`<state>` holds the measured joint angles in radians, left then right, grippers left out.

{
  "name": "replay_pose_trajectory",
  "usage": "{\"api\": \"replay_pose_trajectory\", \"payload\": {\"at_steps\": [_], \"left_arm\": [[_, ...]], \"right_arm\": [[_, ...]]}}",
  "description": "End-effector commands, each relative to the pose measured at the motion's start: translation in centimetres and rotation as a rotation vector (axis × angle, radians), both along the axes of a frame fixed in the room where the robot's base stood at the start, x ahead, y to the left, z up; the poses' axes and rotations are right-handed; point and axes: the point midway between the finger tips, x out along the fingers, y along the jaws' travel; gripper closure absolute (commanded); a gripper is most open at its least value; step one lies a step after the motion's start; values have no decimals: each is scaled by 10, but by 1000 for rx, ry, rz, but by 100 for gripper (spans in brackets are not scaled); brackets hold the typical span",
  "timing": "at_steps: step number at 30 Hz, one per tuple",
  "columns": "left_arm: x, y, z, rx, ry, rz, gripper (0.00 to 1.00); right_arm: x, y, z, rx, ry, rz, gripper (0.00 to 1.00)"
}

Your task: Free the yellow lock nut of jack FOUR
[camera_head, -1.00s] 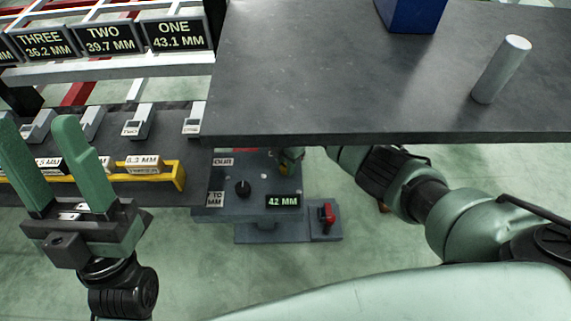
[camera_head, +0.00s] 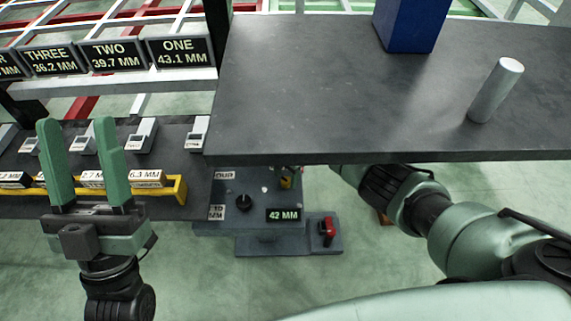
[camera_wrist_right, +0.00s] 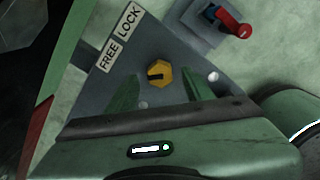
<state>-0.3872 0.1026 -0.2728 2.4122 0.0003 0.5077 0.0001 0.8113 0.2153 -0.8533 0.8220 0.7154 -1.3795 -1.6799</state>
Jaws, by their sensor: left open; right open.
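The yellow lock nut (camera_wrist_right: 158,74) is a hex nut with a dark slot, on the grey jack plate (camera_wrist_right: 178,45) beside a FREE / LOCK label (camera_wrist_right: 118,38). In the right wrist view my right gripper (camera_wrist_right: 161,86) is open, its green fingers on either side of the nut with gaps visible. Whether they reach its depth I cannot tell. In the head view the nut (camera_head: 286,182) shows small below the dark tabletop's edge, and the right gripper is hidden there. My left gripper (camera_head: 78,125) is open and empty, pointing up in front of the gauge shelf.
The dark tabletop (camera_head: 330,100) overhangs the jack area and carries a blue block (camera_head: 408,25) and a grey cylinder (camera_head: 495,90). The jack plate has a black knob (camera_head: 243,202), a 42 MM display (camera_head: 284,215) and a red lever (camera_head: 328,230). A yellow-edged rack (camera_head: 178,190) holds labelled blocks.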

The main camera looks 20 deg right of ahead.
Motion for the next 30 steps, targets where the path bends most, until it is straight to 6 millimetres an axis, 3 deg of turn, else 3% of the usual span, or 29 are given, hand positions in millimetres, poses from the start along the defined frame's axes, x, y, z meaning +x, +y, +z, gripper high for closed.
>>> {"api": "replay_pose_trajectory", "payload": {"at_steps": [6,12,19,30], "left_arm": [[39,-5,-30,80,263,16,48],[63,-7,-66,142,478,27,48],[72,-6,-93,181,618,34,48],[74,-6,-98,188,644,36,48]], "right_arm": [[0,0,27,0,0,1,48],[0,1,45,1,0,1,48],[0,1,57,1,0,1,48],[0,1,58,1,0,1,48]]}}
